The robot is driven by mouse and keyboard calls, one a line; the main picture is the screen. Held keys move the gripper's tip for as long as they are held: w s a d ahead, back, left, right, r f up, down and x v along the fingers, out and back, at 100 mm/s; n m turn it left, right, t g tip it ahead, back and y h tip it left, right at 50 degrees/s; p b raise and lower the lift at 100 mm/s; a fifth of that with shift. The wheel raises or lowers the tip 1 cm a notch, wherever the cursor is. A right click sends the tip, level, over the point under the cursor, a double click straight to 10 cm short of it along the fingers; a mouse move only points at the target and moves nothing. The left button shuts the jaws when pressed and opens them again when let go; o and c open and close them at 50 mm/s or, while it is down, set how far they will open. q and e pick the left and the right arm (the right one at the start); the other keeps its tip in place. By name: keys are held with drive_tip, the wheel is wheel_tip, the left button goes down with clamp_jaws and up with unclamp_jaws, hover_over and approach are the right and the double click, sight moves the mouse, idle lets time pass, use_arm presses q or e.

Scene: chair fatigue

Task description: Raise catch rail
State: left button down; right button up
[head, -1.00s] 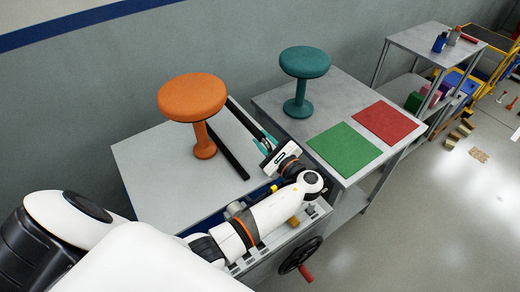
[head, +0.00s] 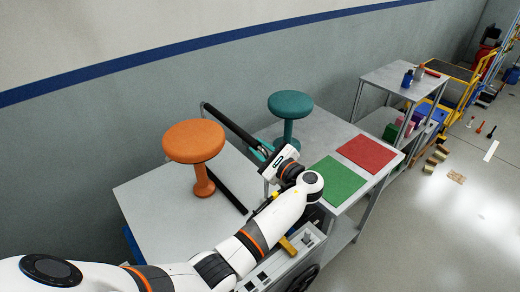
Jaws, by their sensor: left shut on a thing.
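The catch rail (head: 230,126) is a black bar that stands above the grey bench, running from a bend behind the orange stool down toward the teal stool. A thin grey upright shows under its far left end. My left gripper (head: 262,154) is at the near right end of the rail, beside a teal piece there. It is shut on the rail, though its own hand partly hides the fingertips. My arm comes in from the lower left across the bench front. My right gripper is out of view.
The orange stool (head: 194,142) stands on the bench (head: 150,205) close to the rail; a second black bar (head: 230,195) lies by its foot. A teal stool (head: 290,106), green mat (head: 333,180) and red mat (head: 371,153) are on the neighbouring table.

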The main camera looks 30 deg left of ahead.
use_arm(q)
drive_tip(key=c, duration=1.3)
unclamp_jaws()
drive_tip(key=shift+w+r, duration=0.15)
drive_tip(key=shift+r, duration=0.25)
drive_tip(key=shift+o, duration=0.5)
drive_tip(key=shift+d+f, duration=0.1)
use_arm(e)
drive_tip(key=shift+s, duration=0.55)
use_arm(q)
drive_tip(key=shift+f, duration=0.1)
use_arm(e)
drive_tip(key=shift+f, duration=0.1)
use_arm(q)
drive_tip(key=shift+s+d+f, duration=0.1)
drive_tip(key=shift+s+d, duration=0.1)
drive_tip(key=shift+d, duration=0.1)
drive_tip(key=b+v, duration=0.4)
drive_tip(key=v, duration=0.7)
drive_tip(key=shift+d, duration=0.15)
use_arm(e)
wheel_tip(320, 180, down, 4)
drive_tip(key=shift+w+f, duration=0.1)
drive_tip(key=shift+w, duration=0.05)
